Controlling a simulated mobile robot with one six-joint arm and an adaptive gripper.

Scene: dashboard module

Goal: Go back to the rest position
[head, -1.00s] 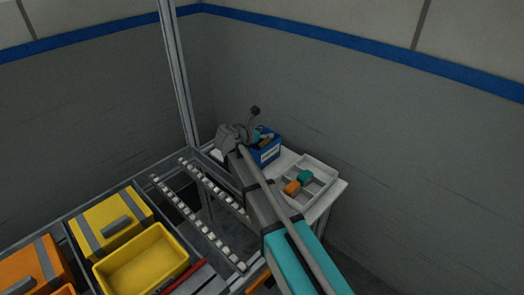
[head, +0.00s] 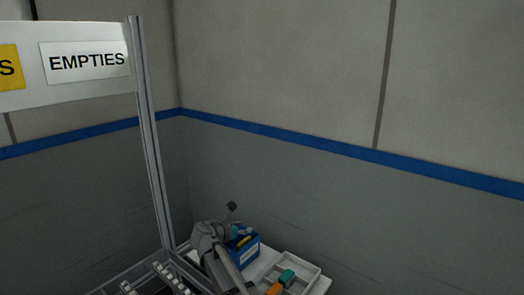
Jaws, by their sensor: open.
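My arm's grey wrist (head: 208,236) is at the bottom of the head view, left of a blue box (head: 247,254). A small dark piece on a thin stalk (head: 231,206) stands up behind the wrist; I cannot tell what it is. My gripper's fingers cannot be made out and seem hidden behind the wrist. I see nothing held. The lower arm runs out of the bottom of the picture.
The blue box holds small parts, some green and yellow. A white divided tray (head: 310,272) beside it holds a teal block (head: 287,277) and an orange block (head: 274,289). A metal post (head: 155,150) carries an EMPTIES sign (head: 85,61). Roller rails (head: 172,275) show below.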

